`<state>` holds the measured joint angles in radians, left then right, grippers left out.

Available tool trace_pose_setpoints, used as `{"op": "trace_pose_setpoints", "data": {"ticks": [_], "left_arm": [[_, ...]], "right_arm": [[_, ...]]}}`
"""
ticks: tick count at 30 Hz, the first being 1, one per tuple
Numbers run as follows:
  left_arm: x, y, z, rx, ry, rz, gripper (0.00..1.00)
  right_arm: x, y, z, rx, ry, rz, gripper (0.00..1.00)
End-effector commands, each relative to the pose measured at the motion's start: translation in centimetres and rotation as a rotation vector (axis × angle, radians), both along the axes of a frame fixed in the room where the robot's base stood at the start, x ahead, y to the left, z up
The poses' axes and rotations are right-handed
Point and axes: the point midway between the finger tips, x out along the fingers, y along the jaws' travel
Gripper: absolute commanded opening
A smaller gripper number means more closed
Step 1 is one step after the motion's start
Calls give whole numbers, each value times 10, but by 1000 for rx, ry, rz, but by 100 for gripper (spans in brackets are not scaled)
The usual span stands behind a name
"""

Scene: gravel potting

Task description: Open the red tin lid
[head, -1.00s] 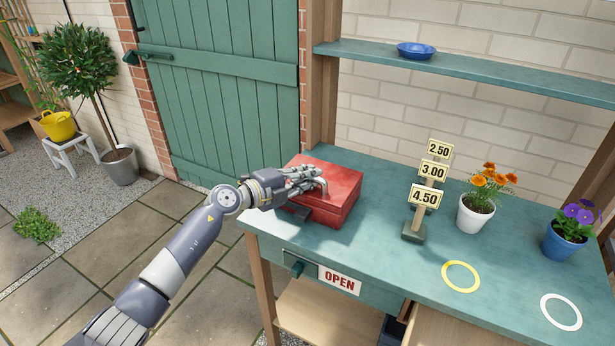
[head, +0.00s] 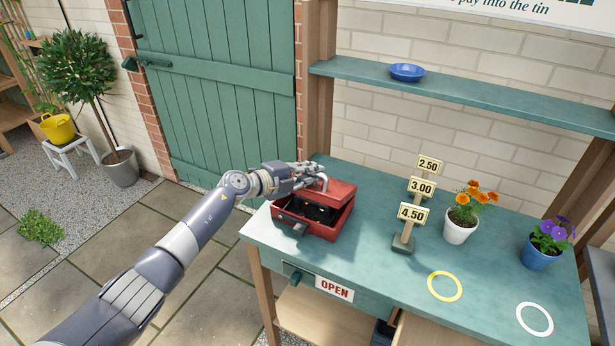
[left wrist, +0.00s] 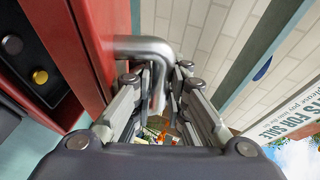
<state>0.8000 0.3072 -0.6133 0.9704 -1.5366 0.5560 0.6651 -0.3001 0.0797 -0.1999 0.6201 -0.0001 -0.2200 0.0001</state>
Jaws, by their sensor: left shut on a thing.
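The red tin (head: 328,233) stands on the left part of the green bench. Its lid (head: 341,192) is tilted partway up, and a dark interior (head: 312,212) shows below it. My left gripper (head: 318,173) is at the lid's bent metal handle (head: 325,184) and shut on it. In the left wrist view the handle (left wrist: 148,47) runs from the red lid (left wrist: 92,40) in between the fingers (left wrist: 158,92). A black inside part with a gold disc (left wrist: 40,76) and a dark disc shows at the left there. My right gripper is not in view.
Price signs (head: 412,214) stand right of the tin on the bench (head: 375,262). An orange-flowered pot (head: 458,232) and a purple-flowered pot (head: 540,258) stand farther right, behind a yellow ring (head: 430,286) and a white ring (head: 520,319). A shelf (head: 470,95) with a blue dish (head: 407,72) hangs above.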

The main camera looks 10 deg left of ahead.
Motion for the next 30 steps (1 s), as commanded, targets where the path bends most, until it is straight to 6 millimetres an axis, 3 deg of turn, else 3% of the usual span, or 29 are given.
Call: {"op": "trace_pose_setpoints", "data": {"ticks": [1, 12, 28, 29, 30], "left_arm": [[5, -2, 9, -2, -7, 1, 0], [23, -8, 23, -6, -14, 4, 0], [26, -11, 29, -15, -18, 2, 0], [26, -12, 29, -15, -18, 2, 18], [26, -12, 29, -15, -18, 1, 23]], "right_arm": [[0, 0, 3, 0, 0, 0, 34], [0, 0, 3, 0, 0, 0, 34], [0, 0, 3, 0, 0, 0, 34], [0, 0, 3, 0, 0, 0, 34], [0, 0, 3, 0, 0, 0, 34]]}}
